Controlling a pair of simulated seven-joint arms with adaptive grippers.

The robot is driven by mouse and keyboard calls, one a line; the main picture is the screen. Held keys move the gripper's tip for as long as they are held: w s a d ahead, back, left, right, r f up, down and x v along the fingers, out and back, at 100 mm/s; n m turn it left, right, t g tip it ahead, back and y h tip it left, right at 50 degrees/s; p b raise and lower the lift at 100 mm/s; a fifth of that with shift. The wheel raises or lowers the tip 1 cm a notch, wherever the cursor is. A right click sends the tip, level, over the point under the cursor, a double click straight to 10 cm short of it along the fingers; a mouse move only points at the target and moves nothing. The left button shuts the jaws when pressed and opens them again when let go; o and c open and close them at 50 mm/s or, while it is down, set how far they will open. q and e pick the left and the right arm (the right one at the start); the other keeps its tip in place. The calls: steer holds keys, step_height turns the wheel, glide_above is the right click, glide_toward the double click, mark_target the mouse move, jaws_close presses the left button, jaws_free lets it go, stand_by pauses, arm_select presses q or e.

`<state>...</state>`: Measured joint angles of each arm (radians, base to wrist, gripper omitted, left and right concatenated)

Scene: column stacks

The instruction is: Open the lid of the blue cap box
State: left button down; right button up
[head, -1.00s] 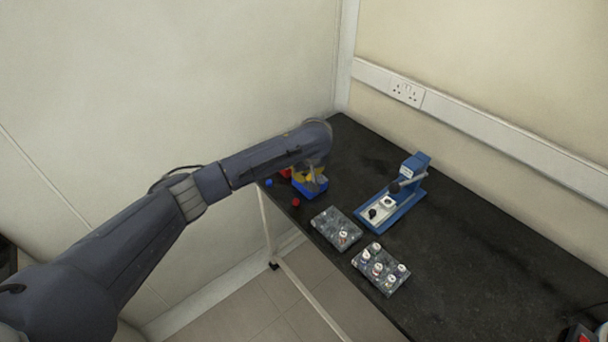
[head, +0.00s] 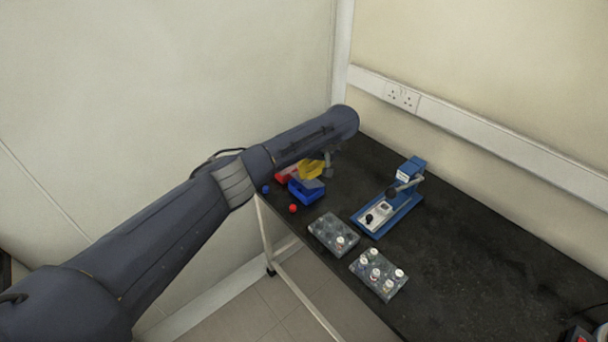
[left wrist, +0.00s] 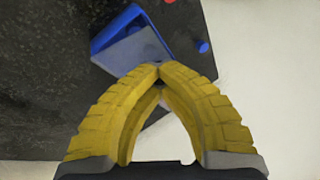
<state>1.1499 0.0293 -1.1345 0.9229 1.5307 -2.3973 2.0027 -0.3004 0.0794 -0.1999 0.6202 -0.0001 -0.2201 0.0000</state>
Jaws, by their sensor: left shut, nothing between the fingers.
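The blue cap box (head: 307,194) stands near the table's left end in the head view. Its grey-blue lid panel (head: 312,184) shows on top; I cannot tell how far it is raised. My left gripper (head: 311,170), with yellow fingers, is just behind and above the box, shut and empty. In the left wrist view the fingertips (left wrist: 160,69) meet in front of the blue box (left wrist: 112,30), and they hide part of its grey lid (left wrist: 138,52). Contact between them cannot be told. My right gripper is not in view.
A red box (head: 286,175) is beside the blue one, partly behind my arm. A blue cap (head: 265,189) and a red cap (head: 293,208) lie near the table edge. Two vial racks (head: 326,241) (head: 363,284) and a blue press (head: 381,222) stand to the right.

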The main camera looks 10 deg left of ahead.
arm_select(q)
steer(key=shift+w+d+r+g+y, duration=0.25)
steer(key=shift+w+r+g+y, duration=0.3)
steer(key=shift+g+y, duration=0.25)
stand_by(1.1)
steer(key=c, duration=2.2)
jaws_free()
steer(key=c, duration=1.3)
jaws_free()
steer(key=shift+d+f+m, duration=0.1)
steer(key=shift+m, duration=0.2)
steer(key=shift+r, duration=4.9)
steer(key=shift+r, duration=0.1)
